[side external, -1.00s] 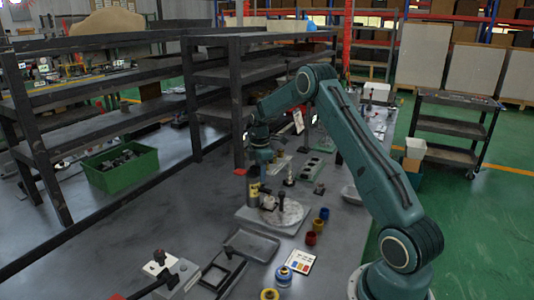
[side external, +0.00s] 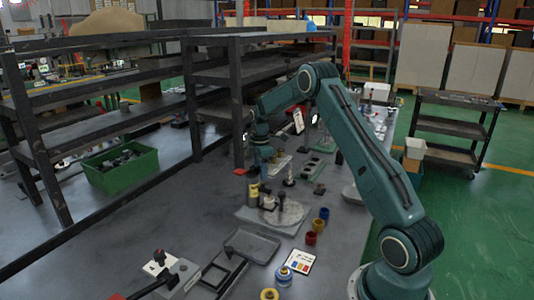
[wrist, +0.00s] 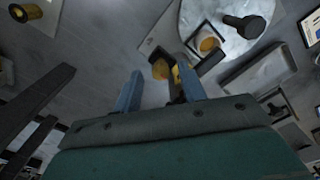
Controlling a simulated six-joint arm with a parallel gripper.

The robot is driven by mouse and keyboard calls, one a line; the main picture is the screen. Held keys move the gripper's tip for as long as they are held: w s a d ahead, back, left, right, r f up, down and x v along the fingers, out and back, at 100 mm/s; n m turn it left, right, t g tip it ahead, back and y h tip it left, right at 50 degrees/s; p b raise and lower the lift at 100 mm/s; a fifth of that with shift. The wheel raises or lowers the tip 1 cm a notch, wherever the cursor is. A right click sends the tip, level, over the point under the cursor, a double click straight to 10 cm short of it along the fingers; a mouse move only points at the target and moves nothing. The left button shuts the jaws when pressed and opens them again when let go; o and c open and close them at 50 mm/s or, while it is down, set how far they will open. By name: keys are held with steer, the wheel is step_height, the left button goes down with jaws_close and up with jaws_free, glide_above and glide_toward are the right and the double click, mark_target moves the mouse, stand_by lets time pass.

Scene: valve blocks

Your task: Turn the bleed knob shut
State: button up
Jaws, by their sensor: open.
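My gripper (side external: 264,180) hangs over the valve fixture, with its fingers apart, just right of a yellow-and-dark upright part (side external: 253,195). In the wrist view my gripper (wrist: 160,70) shows two blue-grey fingers. A yellow-and-black part (wrist: 161,69) appears between and beyond their tips, partly hidden by the right finger; I cannot tell whether they touch it. A square piece with a yellow round centre (wrist: 207,43) is just right of it. A black knob with a stem (wrist: 245,25) stands on a pale round plate (side external: 292,214). I cannot tell for sure which part is the bleed knob.
A grey tray (side external: 256,243) lies in front of the fixture. Small red, blue and yellow cups (side external: 311,238) stand to its right. A dark shelf rack (side external: 240,110) rises close behind my arm.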

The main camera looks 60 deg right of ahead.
step_height(320, 180, up, 13)
stand_by(0.6)
steer(key=shift+f, duration=0.1)
steer(key=n, duration=0.9)
steer(key=shift+w+a, duration=0.1)
steer(key=shift+a, duration=0.1)
steer(key=shift+f, duration=0.1)
step_height(320, 180, down, 14)
steer(key=shift+r, duration=0.15)
stand_by(0.8)
steer(key=shift+c, duration=0.2)
jaws_close()
